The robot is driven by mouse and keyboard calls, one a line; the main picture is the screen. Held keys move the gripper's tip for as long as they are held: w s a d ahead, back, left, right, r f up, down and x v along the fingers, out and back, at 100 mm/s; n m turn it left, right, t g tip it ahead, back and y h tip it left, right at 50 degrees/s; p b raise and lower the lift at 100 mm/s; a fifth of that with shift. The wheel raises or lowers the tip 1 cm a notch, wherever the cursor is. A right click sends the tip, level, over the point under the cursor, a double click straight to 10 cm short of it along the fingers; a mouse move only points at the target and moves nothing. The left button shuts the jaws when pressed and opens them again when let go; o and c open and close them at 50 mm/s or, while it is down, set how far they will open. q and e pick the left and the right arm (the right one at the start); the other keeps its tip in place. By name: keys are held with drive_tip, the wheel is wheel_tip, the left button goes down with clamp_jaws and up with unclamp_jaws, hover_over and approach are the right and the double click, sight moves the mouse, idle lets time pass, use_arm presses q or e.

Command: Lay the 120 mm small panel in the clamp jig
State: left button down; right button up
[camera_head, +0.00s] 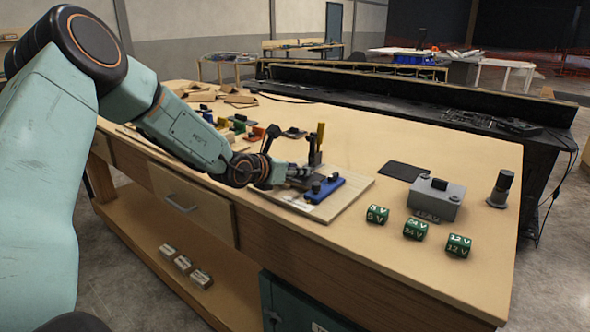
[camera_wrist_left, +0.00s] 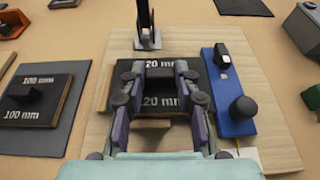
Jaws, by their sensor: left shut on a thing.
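In the left wrist view the black small panel (camera_wrist_left: 162,88), its lettering partly covered and reading "20 mm", is under my left gripper (camera_wrist_left: 160,80). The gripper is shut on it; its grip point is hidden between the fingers. The panel is over the clamp jig's pale wooden board (camera_wrist_left: 265,125), between an upright clamp (camera_wrist_left: 147,25) and a blue bar (camera_wrist_left: 228,90) with a black knob. I cannot tell whether it rests on the jig. In the head view my left gripper (camera_head: 275,174) is at the left of the jig board (camera_head: 352,199). My right gripper is not in view.
A 100 mm panel (camera_wrist_left: 36,98) lies left of the jig in the wrist view. In the head view, a grey box (camera_head: 437,198), green voltage blocks (camera_head: 414,229), a dark mat (camera_head: 404,171) and a dark cylinder (camera_head: 501,187) stand to the right. Coloured parts (camera_head: 240,125) lie behind the arm.

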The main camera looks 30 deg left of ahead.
use_arm(q)
drive_tip(key=shift+w+f, duration=0.1)
drive_tip(key=shift+f, duration=0.25)
idle(0.4)
drive_tip(key=c, duration=0.9)
unclamp_jaws()
wheel_tip(320, 180, up, 10)
